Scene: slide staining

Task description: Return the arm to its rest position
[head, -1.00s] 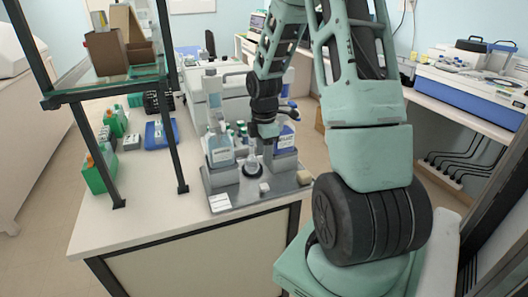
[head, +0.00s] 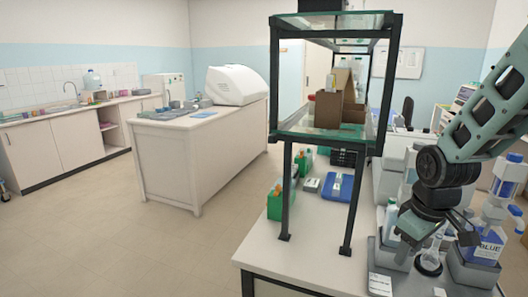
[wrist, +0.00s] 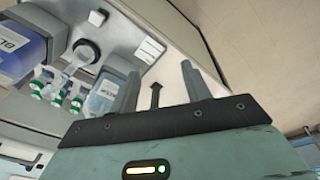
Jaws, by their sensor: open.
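My arm (head: 490,115) comes in from the right edge in the head view and bends down over the staining tray (head: 385,255). My gripper (head: 448,230) hangs above the tray, close to a small glass flask (head: 433,255), partly covering the bottles there. In the wrist view the two fingers of my gripper (wrist: 163,85) stand apart with nothing between them. The flask (wrist: 78,57), a blue-labelled bottle (wrist: 20,45) and a second labelled bottle (wrist: 103,95) lie left of the fingers in that view.
A dark-framed glass shelf (head: 278,100) with cardboard boxes (head: 340,105) stands on the bench left of my arm. A green rack (head: 275,205) and a blue tray (head: 337,187) sit beneath it. The floor (head: 140,235) at left is open, before a white cabinet (head: 190,160).

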